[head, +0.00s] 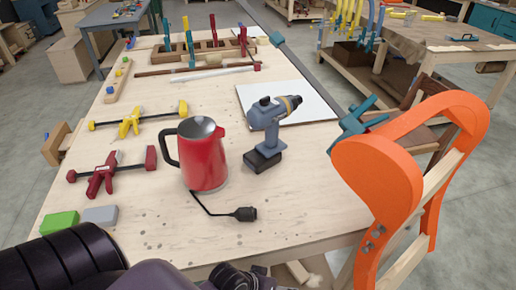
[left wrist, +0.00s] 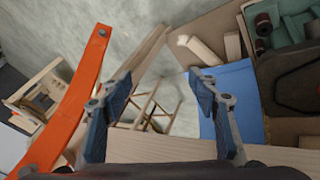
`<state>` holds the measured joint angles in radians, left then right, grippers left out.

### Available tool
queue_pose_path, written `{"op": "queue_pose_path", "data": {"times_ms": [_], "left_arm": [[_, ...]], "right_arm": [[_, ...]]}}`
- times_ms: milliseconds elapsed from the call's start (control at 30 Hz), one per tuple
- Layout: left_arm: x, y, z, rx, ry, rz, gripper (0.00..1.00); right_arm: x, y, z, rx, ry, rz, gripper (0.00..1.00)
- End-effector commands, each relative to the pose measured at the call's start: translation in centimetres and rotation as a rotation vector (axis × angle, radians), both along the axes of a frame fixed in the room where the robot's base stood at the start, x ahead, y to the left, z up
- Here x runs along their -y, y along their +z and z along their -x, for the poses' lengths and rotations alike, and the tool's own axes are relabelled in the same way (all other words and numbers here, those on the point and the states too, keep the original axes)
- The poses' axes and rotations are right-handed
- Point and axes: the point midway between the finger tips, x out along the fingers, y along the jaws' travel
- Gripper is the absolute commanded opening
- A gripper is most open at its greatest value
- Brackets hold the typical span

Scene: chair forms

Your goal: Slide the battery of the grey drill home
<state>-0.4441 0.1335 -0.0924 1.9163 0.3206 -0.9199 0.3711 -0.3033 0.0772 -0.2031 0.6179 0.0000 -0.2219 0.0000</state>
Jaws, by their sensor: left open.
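The grey drill (head: 270,117) stands upright on the workbench in the head view, right of the red jug. Its black battery (head: 262,161) is at the foot of the handle, on the bench top. I cannot tell whether a gap is left between battery and handle. In the left wrist view my left gripper (left wrist: 158,92) is open, its blue-padded fingers apart with nothing between them. In the head view my dark left arm comes in at the bottom left, well short of the drill; its fingertips are not clear there. My right gripper is not in view.
The red jug (head: 203,158) stands close left of the drill, with a black plug on a cord (head: 243,214) in front. A white board (head: 290,102) lies behind the drill. An orange chair form (head: 375,165) rises at the right edge. Clamps (head: 108,172) lie at left.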

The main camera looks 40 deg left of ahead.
Motion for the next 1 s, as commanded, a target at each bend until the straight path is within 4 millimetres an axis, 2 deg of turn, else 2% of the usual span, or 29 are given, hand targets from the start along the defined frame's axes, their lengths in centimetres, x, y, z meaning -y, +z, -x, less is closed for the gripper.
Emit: {"op": "queue_pose_path", "data": {"times_ms": [33, 100, 300, 400, 467, 633, 767, 867, 900, 1000], "left_arm": [[0.4, 3.1, -0.4, 0.018, 0.004, 0.022, 0.55], [0.9, 6.3, -0.8, 0.037, 0.01, 0.05, 0.55], [2.4, 14.1, -2.5, 0.1, 0.081, 0.202, 0.55], [3.2, 16.8, -4.7, 0.134, 0.197, 0.378, 0.55], [3.2, 17.9, -6.3, 0.148, 0.279, 0.493, 0.55], [1.9, 20.9, -10.7, 0.176, 0.527, 0.837, 0.55], [-2.0, 23.6, -14.9, 0.191, 0.79, 1.201, 0.55], [-7.7, 25.3, -18.1, 0.204, 1.046, 1.566, 0.55], [-10.3, 25.7, -19.0, 0.21, 1.142, 1.708, 0.55], [-16.0, 25.8, -20.1, 0.232, 1.326, 1.998, 0.55]], "right_arm": [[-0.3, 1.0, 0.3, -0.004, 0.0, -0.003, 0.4], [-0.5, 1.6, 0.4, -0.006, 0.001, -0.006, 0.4], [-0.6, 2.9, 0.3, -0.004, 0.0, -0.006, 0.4], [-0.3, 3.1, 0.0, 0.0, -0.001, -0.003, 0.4], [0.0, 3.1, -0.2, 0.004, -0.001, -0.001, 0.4], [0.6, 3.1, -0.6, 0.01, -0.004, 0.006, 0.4], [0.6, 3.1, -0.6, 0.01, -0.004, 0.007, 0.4], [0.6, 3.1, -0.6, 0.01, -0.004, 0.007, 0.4], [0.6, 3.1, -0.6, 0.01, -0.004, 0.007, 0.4], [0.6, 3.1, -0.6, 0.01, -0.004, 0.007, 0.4]]}}
